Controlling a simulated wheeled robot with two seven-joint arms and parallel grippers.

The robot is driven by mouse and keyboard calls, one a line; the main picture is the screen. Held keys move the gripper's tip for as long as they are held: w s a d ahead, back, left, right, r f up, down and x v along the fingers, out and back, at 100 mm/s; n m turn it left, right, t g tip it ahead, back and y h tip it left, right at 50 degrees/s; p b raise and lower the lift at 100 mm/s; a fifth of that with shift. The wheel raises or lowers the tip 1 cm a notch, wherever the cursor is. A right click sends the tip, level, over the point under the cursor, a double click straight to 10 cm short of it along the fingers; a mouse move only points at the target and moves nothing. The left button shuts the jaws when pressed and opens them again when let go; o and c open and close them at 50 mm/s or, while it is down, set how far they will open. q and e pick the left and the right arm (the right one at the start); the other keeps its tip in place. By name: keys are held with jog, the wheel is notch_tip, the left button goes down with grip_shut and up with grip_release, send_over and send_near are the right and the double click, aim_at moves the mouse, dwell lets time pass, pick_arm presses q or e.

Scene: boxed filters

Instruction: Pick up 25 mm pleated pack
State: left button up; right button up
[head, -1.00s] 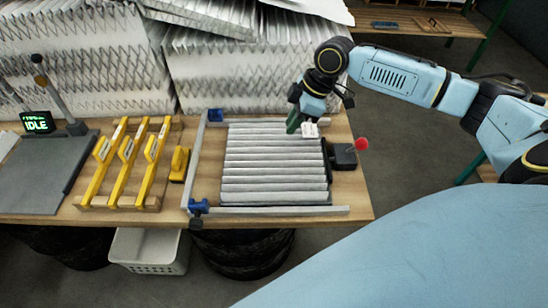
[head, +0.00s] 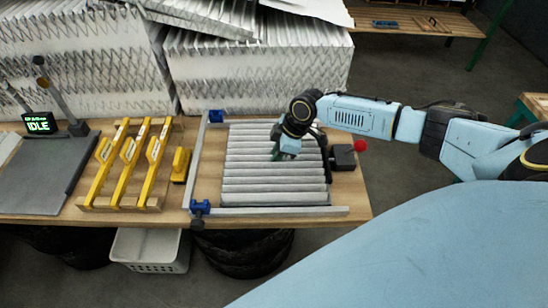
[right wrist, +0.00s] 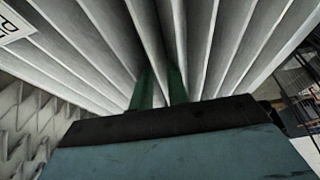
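The 25 mm pleated pack (head: 262,182) lies in a metal frame on the wooden bench, a block of grey-white folds. My right gripper (head: 280,154) is over the pack's upper right part. In the right wrist view its two green fingers (right wrist: 160,88) point down among the folds of the pack (right wrist: 95,45), a little apart, with fold material between them. Whether they press on it I cannot tell. A white label (right wrist: 12,25) with black letters shows partly at the upper left of that view. My left gripper is out of view.
The metal frame (head: 197,170) has blue clamps on its left side. A dark block with a red knob (head: 360,146) stands right of the pack. Yellow-barred racks (head: 128,150) and a screen reading IDLE (head: 40,122) are left. Stacked pleated filters (head: 255,75) rise behind.

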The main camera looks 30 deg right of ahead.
jog(key=shift+f, duration=0.1)
jog(key=shift+c, duration=0.2)
grip_shut()
